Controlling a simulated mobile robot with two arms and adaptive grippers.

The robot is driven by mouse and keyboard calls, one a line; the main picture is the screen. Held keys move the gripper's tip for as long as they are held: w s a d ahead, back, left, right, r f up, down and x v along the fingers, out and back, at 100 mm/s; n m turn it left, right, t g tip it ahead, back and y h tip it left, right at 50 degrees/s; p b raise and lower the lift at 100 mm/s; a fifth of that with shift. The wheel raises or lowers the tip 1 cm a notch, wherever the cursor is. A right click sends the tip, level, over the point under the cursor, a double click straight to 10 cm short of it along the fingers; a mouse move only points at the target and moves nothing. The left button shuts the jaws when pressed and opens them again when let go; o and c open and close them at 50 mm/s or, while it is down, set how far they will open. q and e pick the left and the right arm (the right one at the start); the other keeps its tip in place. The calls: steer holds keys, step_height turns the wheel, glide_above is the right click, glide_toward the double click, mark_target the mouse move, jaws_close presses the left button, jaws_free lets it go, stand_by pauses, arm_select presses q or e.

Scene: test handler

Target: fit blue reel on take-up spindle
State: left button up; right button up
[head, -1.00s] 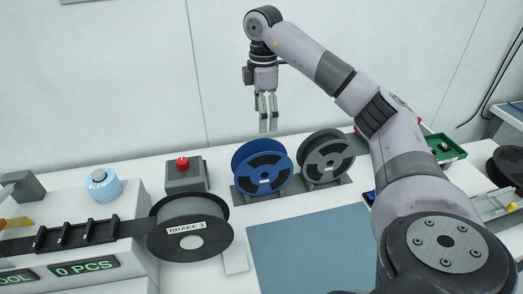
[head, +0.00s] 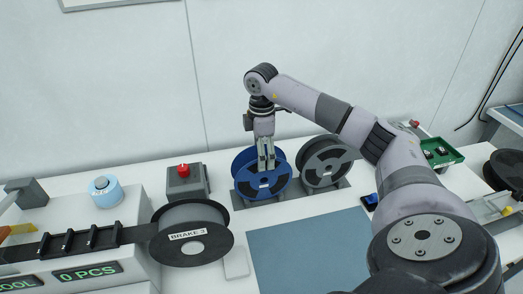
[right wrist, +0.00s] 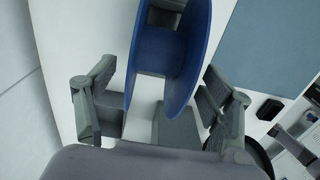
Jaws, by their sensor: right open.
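The blue reel (head: 248,188) stands upright in a grey stand behind the blue-grey mat. My right gripper (head: 266,168) points down at the top of the reel. In the right wrist view the open fingers (right wrist: 165,105) stand on either side of the blue reel (right wrist: 168,50), with a gap on each side. A grey reel labelled BRAKE 3 (head: 190,236) sits at the end of the dark track at front left. I cannot make out a bare take-up spindle. My left gripper is not in view.
A grey reel (head: 325,162) stands close to the right of the blue one. A box with a red button (head: 185,182) is at its left. The blue-grey mat (head: 315,250) is clear. A green tray (head: 440,155) lies at the right.

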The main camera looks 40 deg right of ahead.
steer(key=shift+c, duration=0.4)
steer(key=c, duration=1.6)
